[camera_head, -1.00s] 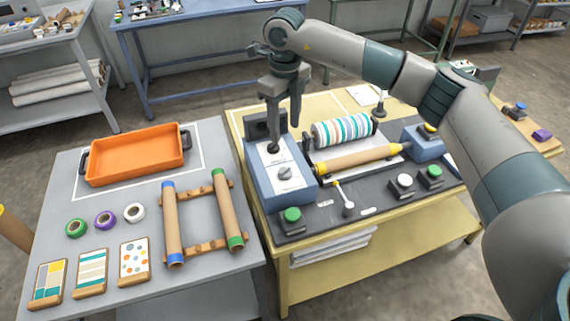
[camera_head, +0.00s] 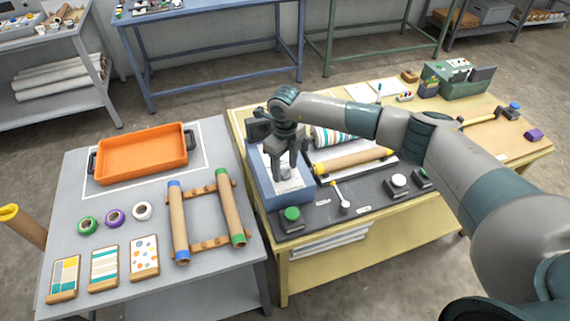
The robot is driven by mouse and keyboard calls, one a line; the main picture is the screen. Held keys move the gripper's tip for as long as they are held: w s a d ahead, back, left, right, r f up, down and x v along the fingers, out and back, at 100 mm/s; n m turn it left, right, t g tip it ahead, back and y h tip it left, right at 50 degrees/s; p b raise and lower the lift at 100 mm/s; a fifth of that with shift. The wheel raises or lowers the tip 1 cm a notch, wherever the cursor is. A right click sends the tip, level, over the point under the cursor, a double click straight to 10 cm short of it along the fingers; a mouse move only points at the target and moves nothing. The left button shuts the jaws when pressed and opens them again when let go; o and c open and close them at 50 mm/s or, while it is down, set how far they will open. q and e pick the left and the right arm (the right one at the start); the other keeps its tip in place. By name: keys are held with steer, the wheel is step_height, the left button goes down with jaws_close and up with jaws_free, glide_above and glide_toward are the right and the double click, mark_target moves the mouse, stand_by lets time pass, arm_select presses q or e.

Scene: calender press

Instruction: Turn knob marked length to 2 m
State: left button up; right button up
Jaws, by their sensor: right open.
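The blue control box (camera_head: 265,190) of the press stands at the left end of the yellow table, with a white panel on its sloped top. My right gripper (camera_head: 287,173) is open and points down over this panel, its fingertips at the nearer, grey knob. The fingers cover most of that knob, so its pointer and the panel's marks cannot be read. Whether the fingers touch the knob I cannot tell. The panel's farther knob is hidden behind my gripper. My left gripper is not in view.
A green button (camera_head: 291,214), a small lever (camera_head: 341,196) and a white button (camera_head: 398,181) sit on the dark press base. A brown roll with yellow ends (camera_head: 352,161) lies right of the box. The grey table (camera_head: 130,220) at left holds an orange tray (camera_head: 142,155).

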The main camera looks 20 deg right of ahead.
steer(key=shift+f, duration=0.25)
steer(key=c, duration=1)
steer(key=shift+c, duration=0.2)
